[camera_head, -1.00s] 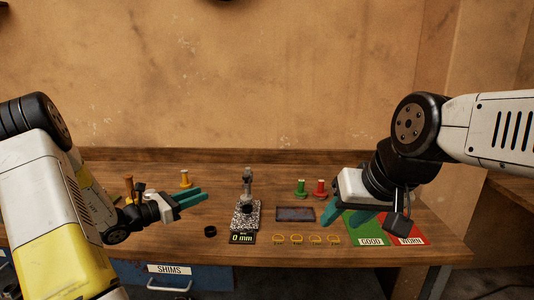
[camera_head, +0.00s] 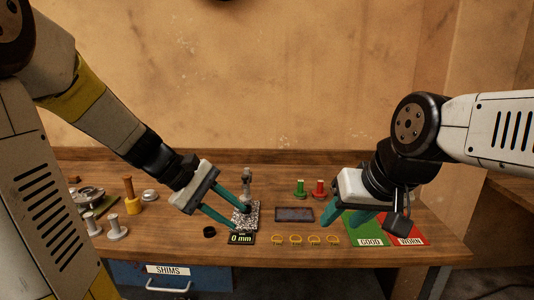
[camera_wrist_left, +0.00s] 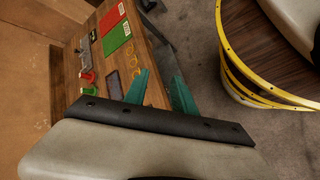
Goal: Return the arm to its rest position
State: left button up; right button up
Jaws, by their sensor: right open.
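My left gripper (camera_head: 241,218) hangs above the middle of the bench, its two green fingers apart and pointing down to the right. It looks empty, and its tips overlap the speckled base of the gauge stand (camera_head: 246,214) in the head view; I cannot tell the height between them. In the left wrist view the left gripper (camera_wrist_left: 161,88) shows spread fingers with nothing between them. My right gripper (camera_head: 347,219) is open and looks empty, just left of and partly over the green GOOD mat (camera_head: 369,238).
The wooden bench (camera_head: 290,255) carries a red WORN mat (camera_head: 409,236), a dark tray (camera_head: 294,214), several yellow clips (camera_head: 295,239), green (camera_head: 300,190) and red (camera_head: 319,189) spools, and a black ring (camera_head: 209,232). Metal parts (camera_head: 117,231) stand at left. A blue SHIMS drawer (camera_head: 175,279) is below.

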pick_arm(q)
jog(key=s+a+r+m+t+y, duration=0.4)
jog(key=s+a+r+m+y, duration=0.1)
jog(key=s+m, duration=0.4)
jog(key=shift+a+m+y, duration=0.4)
jog(key=shift+a+y, duration=0.1)
jog(key=shift+y, duration=0.2)
